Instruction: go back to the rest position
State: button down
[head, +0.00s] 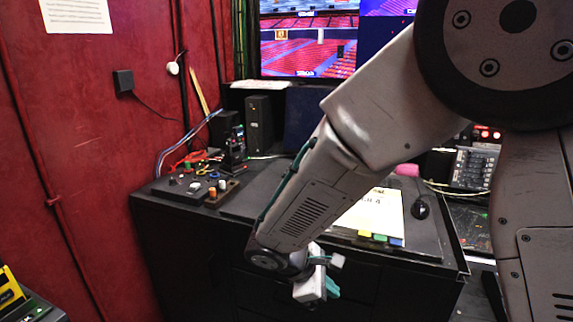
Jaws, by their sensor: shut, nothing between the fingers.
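My gripper (328,285) hangs at the end of my arm, low in the middle of the head view, in front of the black desk's front face. It is small in the picture, pale with teal parts, and its fingers are shut and empty. It appears apart from everything around it. A dark control panel (178,188) with several knobs and buttons lies on the desk's left end, up and left of the gripper. A small box (222,193) with an orange and a white button sits at its right side.
The black desk (200,235) has papers (372,213), a black mouse (420,210) and a pink object (407,170) on top. Black speakers (259,124) and cables stand behind the panel. A screen (308,48) is at the back. A red wall (85,150) bounds the left.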

jog(key=s+d+r+m+y, duration=0.7)
jog(key=s+d+r+m, duration=0.9)
jog(key=s, duration=0.5)
notch_tip(320, 180, up, 2)
jog(key=shift+d+r+g, duration=0.1)
jog(key=shift+d+g, duration=0.3)
jog(key=shift+d, duration=0.15)
jog(key=shift+s, duration=0.15)
